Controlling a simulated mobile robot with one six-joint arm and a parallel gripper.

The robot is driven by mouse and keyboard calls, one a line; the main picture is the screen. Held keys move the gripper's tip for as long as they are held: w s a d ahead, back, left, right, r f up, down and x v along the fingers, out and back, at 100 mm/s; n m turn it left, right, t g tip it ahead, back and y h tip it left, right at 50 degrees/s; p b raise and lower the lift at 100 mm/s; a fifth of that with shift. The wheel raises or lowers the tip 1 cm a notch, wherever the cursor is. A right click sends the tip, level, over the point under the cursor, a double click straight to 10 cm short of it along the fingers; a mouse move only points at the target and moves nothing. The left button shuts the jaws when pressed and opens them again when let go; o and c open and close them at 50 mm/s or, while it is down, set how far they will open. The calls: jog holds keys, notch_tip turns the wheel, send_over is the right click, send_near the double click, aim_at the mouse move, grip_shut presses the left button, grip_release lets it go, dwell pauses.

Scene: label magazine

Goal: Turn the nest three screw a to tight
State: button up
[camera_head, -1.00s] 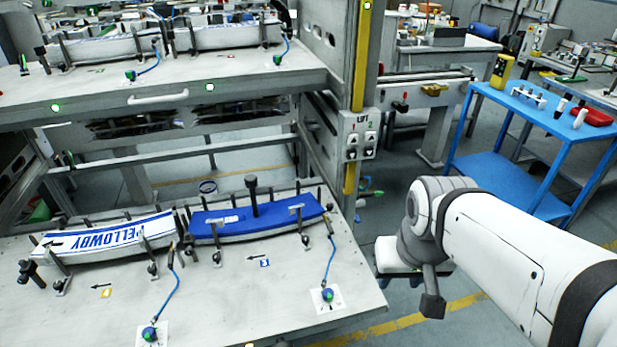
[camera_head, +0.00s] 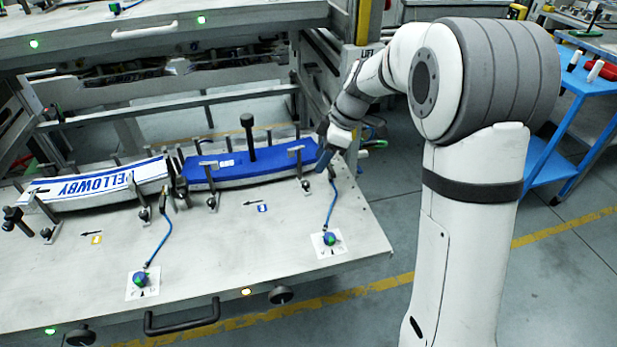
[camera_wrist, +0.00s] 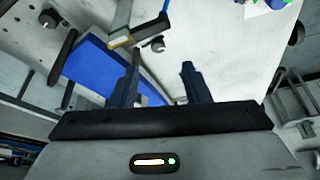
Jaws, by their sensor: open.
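The nest with the blue label strip (camera_head: 250,168) lies at the right of the lower shelf; the blue number tag (camera_head: 262,208) in front of it is too small to read surely. Two clamp brackets cross it, with dark screw knobs at the right (camera_head: 305,186) and left (camera_head: 212,203). I cannot tell which is screw a. My gripper (camera_head: 323,160) is at the nest's right end, above and beside the right clamp.
A white label nest (camera_head: 95,185) lies to the left. A blue cable (camera_head: 332,205) runs to a green-blue knob (camera_head: 330,238) in front. The upper shelf (camera_head: 80,50) overhangs behind. The shelf front is mostly clear.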

aim_at(306, 182)
jog(key=x, duration=0.8)
jog(key=shift+w+a+f, duration=0.1)
jog(key=shift+w+a, duration=0.05)
jog(key=shift+w, duration=0.05)
jog(key=shift+c, duration=0.5)
grip_shut()
